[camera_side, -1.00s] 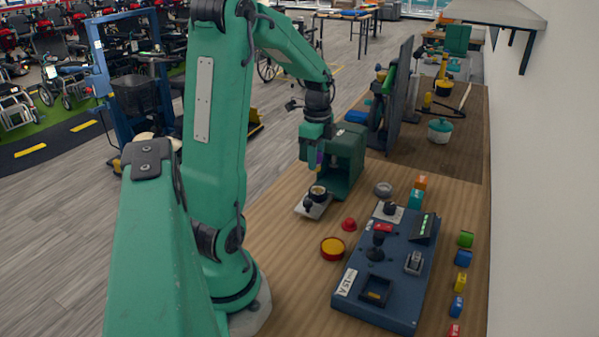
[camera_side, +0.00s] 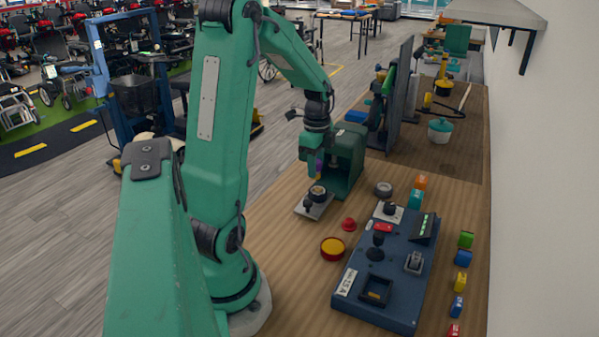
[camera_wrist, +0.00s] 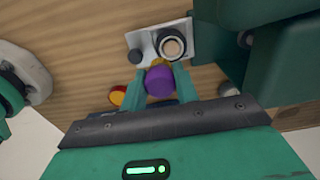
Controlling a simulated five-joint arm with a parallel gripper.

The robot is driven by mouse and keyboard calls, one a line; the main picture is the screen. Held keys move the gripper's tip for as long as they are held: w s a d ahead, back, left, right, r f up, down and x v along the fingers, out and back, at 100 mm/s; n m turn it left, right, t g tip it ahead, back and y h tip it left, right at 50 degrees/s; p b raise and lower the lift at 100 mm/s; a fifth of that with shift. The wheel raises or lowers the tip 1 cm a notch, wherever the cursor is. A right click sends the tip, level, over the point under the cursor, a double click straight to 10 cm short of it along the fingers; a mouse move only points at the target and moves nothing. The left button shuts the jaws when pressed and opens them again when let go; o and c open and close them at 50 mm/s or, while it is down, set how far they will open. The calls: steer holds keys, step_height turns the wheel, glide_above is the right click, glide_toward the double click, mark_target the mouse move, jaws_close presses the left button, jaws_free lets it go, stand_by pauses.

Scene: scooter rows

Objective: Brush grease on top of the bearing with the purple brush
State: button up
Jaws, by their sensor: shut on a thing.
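My gripper (camera_wrist: 160,80) is shut on the purple brush (camera_wrist: 159,84), which also shows in the side view (camera_side: 319,168). A little yellowish bristle shows beyond the purple handle in the wrist view. The bearing (camera_wrist: 172,45) is a dark ring with a pale centre on a small metal plate (camera_wrist: 146,38). In the side view the bearing (camera_side: 318,191) lies just below the brush. The brush tip is close to the bearing's near edge in the wrist view; I cannot tell whether they touch.
A dark green machine block (camera_side: 346,160) stands right behind the plate. A red tin with a yellow-orange top (camera_side: 333,248), a red knob (camera_side: 349,224), a grey ring (camera_side: 383,189) and a blue control panel (camera_side: 388,265) are on the bench. Several coloured blocks line the right side.

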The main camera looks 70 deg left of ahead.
steer(key=shift+f, duration=1.95)
steer(key=shift+w+a+f, duration=0.15)
steer(key=shift+w+f, duration=0.05)
steer(key=shift+f, duration=0.6)
steer(key=shift+w+a, duration=1.2)
steer(key=shift+a, duration=0.05)
steer(key=shift+s+d, duration=1.3)
steer(key=shift+s+d+r, duration=0.1)
steer(key=shift+r, duration=3.9)
